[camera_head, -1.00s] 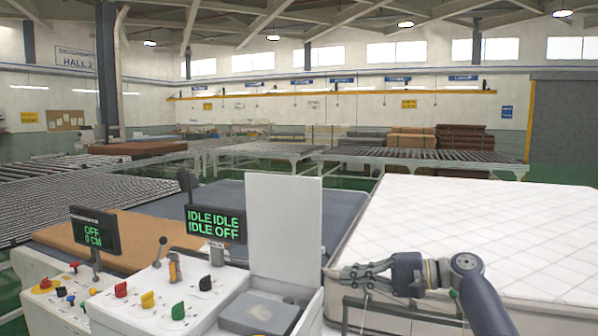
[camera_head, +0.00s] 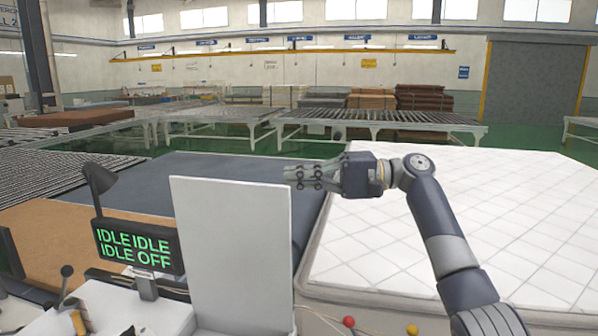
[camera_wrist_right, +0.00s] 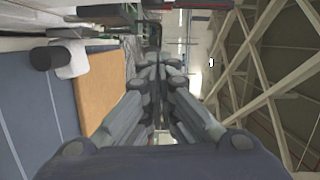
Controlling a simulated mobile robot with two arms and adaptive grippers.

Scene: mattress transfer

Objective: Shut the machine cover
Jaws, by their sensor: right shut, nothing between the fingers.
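The machine cover (camera_head: 233,255) is a plain white panel standing upright, open, on the white machine at the lower middle of the head view. My right gripper (camera_head: 288,174) comes in from the right, its fingers shut and empty, pointing left. Its fingertips are at the height of the cover's top right corner. They appear beside or behind that corner, and I cannot tell whether they touch it. In the right wrist view the shut fingers (camera_wrist_right: 160,68) fill the middle, and I cannot make out the cover there. My left gripper is out of view.
A display (camera_head: 137,246) reading IDLE and OFF stands left of the cover, with a lever (camera_head: 66,281) below it. A white quilted mattress (camera_head: 390,240) lies at the right. A blue-grey surface (camera_head: 215,167) lies behind the cover. Roller tables (camera_head: 370,119) stand farther back.

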